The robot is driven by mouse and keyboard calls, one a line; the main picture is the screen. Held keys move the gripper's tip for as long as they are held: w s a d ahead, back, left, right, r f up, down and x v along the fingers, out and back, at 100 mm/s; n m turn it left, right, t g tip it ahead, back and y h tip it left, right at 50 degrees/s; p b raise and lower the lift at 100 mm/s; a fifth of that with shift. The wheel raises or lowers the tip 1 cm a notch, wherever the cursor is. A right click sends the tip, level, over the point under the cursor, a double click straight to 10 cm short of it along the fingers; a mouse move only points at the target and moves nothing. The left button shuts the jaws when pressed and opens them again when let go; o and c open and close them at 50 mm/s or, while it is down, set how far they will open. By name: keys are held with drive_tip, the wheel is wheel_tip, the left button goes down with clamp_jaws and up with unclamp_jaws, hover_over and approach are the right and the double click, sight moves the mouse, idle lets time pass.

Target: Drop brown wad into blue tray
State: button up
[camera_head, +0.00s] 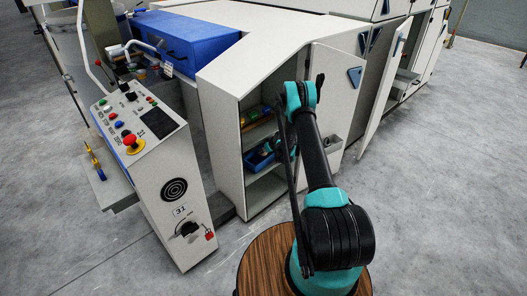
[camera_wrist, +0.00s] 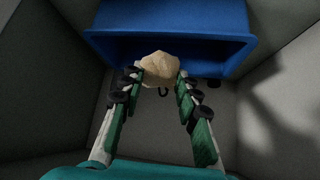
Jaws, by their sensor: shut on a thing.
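In the wrist view a pale tan-brown wad (camera_wrist: 160,68) sits between the fingertips of my gripper (camera_wrist: 160,78), which is shut on it. The wad is in front of the near edge of the blue tray (camera_wrist: 205,70) and overlaps it in the picture. I cannot tell whether it is over the tray or short of it. In the head view the blue tray (camera_head: 259,160) stands on a shelf inside the open cabinet. My gripper there is mostly hidden behind my arm, near the tray, and the wad is not clear.
The cabinet's grey walls (camera_wrist: 40,80) stand close on both sides of my gripper. In the head view, coloured items (camera_head: 255,115) lie on the shelf above the tray. An open cabinet door (camera_head: 333,95) is at right, and a control panel (camera_head: 133,120) stands at left.

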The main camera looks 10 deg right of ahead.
drive_tip(key=shift+f, duration=0.2)
drive_tip(key=shift+f, duration=0.35)
drive_tip(key=o, duration=0.8)
